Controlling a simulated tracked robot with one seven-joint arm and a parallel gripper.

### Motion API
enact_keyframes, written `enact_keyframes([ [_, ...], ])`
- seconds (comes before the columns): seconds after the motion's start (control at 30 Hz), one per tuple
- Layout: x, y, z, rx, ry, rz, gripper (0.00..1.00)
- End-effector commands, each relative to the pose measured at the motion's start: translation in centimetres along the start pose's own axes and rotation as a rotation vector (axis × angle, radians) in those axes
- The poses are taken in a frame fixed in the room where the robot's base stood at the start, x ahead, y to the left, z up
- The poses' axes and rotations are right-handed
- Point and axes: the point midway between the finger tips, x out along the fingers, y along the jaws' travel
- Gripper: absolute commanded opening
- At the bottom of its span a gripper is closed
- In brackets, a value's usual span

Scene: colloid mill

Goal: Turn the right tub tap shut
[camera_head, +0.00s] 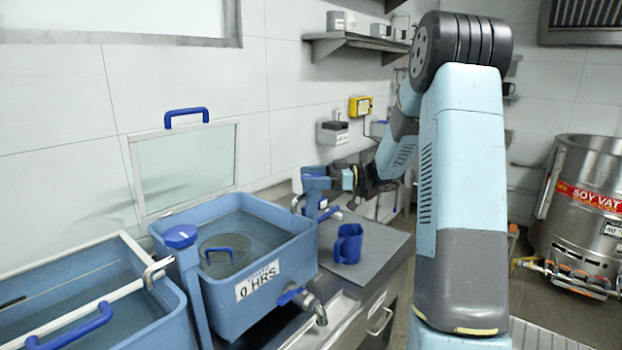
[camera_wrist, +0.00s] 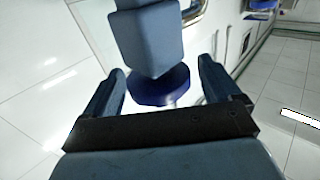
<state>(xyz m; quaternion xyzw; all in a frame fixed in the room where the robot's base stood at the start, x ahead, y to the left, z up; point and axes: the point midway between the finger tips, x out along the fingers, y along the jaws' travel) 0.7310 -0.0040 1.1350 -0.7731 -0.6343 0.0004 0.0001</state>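The right tub (camera_head: 262,296) is blue, holds water and bears a "0 HRS" label. A blue post (camera_head: 316,192) with a metal spout (camera_head: 297,204) stands at its far right corner. My gripper (camera_head: 338,178) is at the top of this post. In the wrist view, my open gripper (camera_wrist: 162,72) has one finger either side of a dark blue round knob (camera_wrist: 158,88), with a lighter blue block (camera_wrist: 150,42) beyond it. I cannot tell whether the fingers touch the knob. A second tap with a blue lever (camera_head: 290,297) is low on the tub's front.
The left tub (camera_head: 172,322) has its own post with a round blue cap (camera_head: 180,236). A blue jug (camera_head: 348,244) stands on the counter (camera_head: 384,250) below my arm. A glass lid (camera_head: 186,168) leans on the wall. A soy vat (camera_head: 590,205) is at the right.

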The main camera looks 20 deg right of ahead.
Motion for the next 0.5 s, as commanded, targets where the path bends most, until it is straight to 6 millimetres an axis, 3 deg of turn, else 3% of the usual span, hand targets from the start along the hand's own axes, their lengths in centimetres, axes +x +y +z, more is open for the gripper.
enact_keyframes([
  [0.07,-0.01,0.01,0.00,0.000,0.000,0.000,0.84],
  [0.5,-0.04,-0.01,0.00,0.001,0.000,0.000,0.42],
])
